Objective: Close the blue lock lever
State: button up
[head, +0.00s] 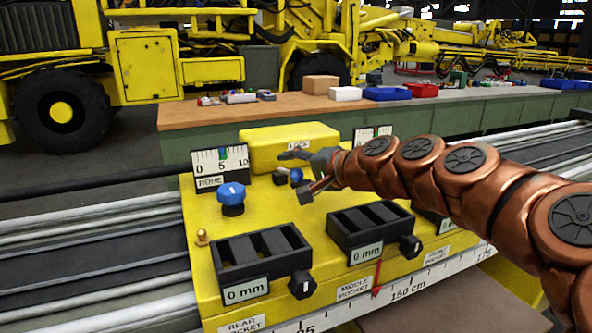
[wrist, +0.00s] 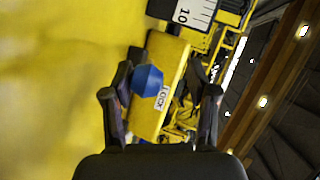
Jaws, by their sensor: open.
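The blue lock lever (head: 296,175) is small and sits on the yellow carriage (head: 260,235), just in front of a raised yellow block (head: 262,150) with a LOCK label. My gripper (head: 292,177) reaches in from the right with its fingers spread around the lever's area. In the wrist view the lever's blue end (wrist: 147,80) shows between the open fingers, nearer the left finger, beside the LOCK label (wrist: 162,99). I cannot tell whether a finger touches it. The rest of the lever is mostly hidden.
A blue knob (head: 232,195) stands left of the lever, below the rope scale (head: 220,162). Two black pockets (head: 262,255) with 0 mm displays and black side knobs are in front. A workbench (head: 220,112) with boxes and blue bins lies behind.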

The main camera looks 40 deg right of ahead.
jog(key=shift+r, duration=0.15)
notch_tip(320, 180, up, 10)
jog(key=shift+f, duration=0.25)
jog(key=shift+r, duration=0.15)
jog(key=shift+c, duration=0.5)
